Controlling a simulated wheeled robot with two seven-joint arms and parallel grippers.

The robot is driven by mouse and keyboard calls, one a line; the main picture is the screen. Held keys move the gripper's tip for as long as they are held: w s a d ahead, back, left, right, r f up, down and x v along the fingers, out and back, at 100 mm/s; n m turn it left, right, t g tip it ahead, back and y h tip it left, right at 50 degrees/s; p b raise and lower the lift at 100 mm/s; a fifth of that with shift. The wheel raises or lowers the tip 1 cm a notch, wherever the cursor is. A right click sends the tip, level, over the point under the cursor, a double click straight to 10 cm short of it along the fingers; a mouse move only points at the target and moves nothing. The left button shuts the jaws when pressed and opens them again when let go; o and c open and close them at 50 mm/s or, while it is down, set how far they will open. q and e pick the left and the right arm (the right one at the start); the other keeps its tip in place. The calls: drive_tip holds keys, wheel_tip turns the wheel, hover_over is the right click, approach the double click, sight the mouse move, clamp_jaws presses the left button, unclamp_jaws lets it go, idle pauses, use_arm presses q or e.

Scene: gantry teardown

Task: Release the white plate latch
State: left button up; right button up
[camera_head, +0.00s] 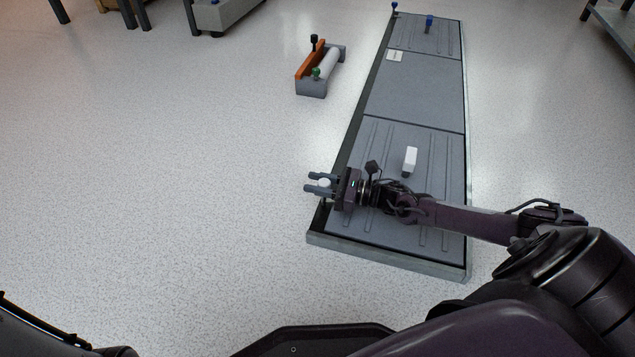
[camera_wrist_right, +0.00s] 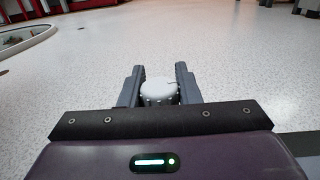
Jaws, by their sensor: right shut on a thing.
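A round white knob, which looks like the white plate latch (camera_head: 324,183), is between the fingers of my right gripper (camera_head: 320,184) at the near left edge of the long grey platform (camera_head: 410,90). In the right wrist view, the white knob (camera_wrist_right: 158,92) shows a ribbed side and a small mark on top, with a finger of my right gripper (camera_wrist_right: 158,88) on each side. My right gripper is shut on it. What lies under the knob is mostly hidden. My left gripper is out of view.
Blue knobs (camera_head: 429,23) (camera_head: 394,8) are at the platform's far end. A grey holder (camera_head: 312,88) with an orange bar, a white roller, and green and black knobs stands left.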

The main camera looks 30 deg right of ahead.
drive_tip(key=shift+s+a+n+g+y, duration=0.1)
drive_tip(key=shift+s+n+g+y, duration=0.05)
drive_tip(key=shift+n+g+y, duration=1.15)
drive_tip(key=shift+s+a+n+g+y, duration=0.15)
drive_tip(key=shift+n+g+y, duration=0.35)
drive_tip(key=shift+n+g, duration=0.95)
drive_tip(key=shift+s+n+g+y, duration=0.15)
drive_tip(key=shift+n+g+y, duration=0.7)
drive_tip(key=shift+g, duration=1.1)
drive_tip(key=shift+s+n+g+y, duration=0.25)
drive_tip(key=shift+n+g, duration=0.45)
drive_tip(key=shift+g, duration=0.6)
drive_tip(key=o, duration=1)
drive_tip(key=shift+w, duration=0.1)
drive_tip(key=shift+r, duration=0.1)
